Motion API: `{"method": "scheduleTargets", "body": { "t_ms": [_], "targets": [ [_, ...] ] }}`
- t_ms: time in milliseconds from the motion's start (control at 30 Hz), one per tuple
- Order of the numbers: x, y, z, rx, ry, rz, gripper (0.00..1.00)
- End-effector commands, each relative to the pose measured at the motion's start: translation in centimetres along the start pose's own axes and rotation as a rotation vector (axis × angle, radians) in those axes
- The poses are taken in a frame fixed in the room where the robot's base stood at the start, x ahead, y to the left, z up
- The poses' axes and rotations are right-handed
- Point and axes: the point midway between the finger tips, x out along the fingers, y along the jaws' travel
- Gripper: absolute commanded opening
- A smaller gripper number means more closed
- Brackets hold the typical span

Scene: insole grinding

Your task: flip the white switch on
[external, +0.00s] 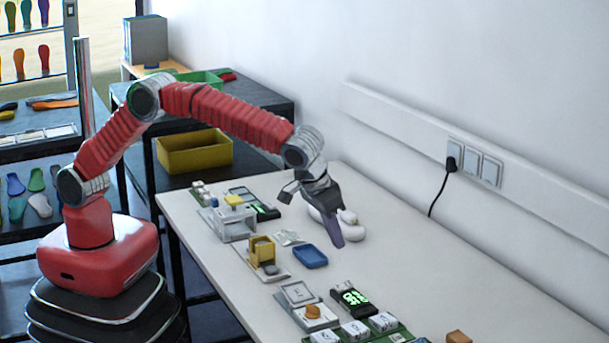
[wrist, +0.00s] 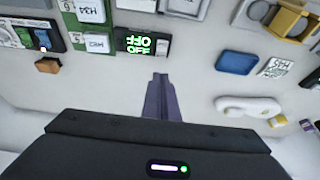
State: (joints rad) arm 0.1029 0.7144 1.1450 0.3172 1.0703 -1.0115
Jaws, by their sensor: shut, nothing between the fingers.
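My gripper (external: 336,238) hangs over the middle of the white table, pointing down, with its purple-grey fingers together and empty. It also shows in the wrist view (wrist: 160,85). A dark module with a green-lit display (external: 355,297) lies on the table nearer the front; in the wrist view the display (wrist: 138,43) appears to read OFF on two lines, ahead of the fingertips and apart from them. White plates with a socket and switch-like faces (external: 490,171) are on the wall rail at the right. I cannot tell which part is the white switch or its position.
A blue tray (external: 310,256), a yellow block fixture (external: 263,251) and a rounded white object (external: 352,232) lie near my gripper. Green boards with white modules (external: 354,331) and an orange block (external: 458,337) are at the front. The table's right side is mostly clear.

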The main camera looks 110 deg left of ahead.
Motion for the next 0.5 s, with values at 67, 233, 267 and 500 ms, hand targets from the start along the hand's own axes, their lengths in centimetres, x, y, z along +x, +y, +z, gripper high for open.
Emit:
{"method": "scheduleTargets", "body": {
  "t_ms": [67, 233, 267, 500],
  "targets": [
    [1.4, -0.1, 0.1, 0.0, -0.002, -0.003, 0.0],
    [4.0, -0.1, 0.0, 0.0, -0.002, -0.003, 0.0],
    [4.5, -0.1, 0.0, 0.0, -0.002, -0.003, 0.0],
    [8.2, 0.0, 0.2, 0.001, -0.001, -0.002, 0.0]
  ]
}}
